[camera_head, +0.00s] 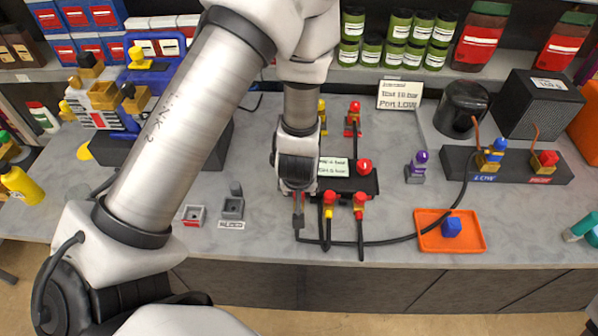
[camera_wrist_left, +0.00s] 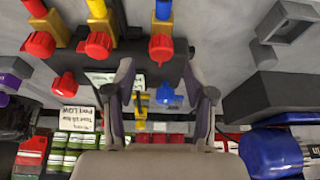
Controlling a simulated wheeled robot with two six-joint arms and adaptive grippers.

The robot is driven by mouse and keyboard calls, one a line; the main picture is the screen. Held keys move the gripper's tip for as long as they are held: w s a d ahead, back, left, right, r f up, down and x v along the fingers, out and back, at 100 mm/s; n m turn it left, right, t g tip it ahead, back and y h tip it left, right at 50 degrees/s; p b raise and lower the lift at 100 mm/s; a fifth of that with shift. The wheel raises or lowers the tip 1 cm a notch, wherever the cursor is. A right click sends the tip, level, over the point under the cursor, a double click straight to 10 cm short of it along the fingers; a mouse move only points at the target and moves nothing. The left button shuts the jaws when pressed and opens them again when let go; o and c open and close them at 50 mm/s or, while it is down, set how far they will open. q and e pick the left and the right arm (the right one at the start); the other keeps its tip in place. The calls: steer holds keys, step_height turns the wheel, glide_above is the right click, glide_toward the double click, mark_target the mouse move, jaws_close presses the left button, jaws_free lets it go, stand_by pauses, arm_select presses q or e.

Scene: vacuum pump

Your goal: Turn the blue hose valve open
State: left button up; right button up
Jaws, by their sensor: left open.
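My left gripper (camera_head: 298,205) hangs over the left end of the black manifold (camera_head: 352,183). In the left wrist view its fingers (camera_wrist_left: 160,72) are open and apart. A hose end with a blue sleeve (camera_wrist_left: 163,10), a yellow body and a red knob (camera_wrist_left: 162,47) lies just beyond the fingertips. A blue manifold knob (camera_wrist_left: 166,94) shows between the fingers; I cannot tell whether they touch it. The gripper mostly hides this end in the head view. Yellow-sleeved (camera_wrist_left: 97,9) and red-sleeved (camera_wrist_left: 35,7) hose ends sit alongside, each with a red knob.
The LOW/HIGH block (camera_head: 530,178) is at right. Small grey fixtures (camera_head: 232,208) stand left.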

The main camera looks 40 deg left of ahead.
arm_select(q)
steer(key=v, duration=0.8)
steer(key=shift+f, duration=0.1)
steer(key=shift+d, duration=0.1)
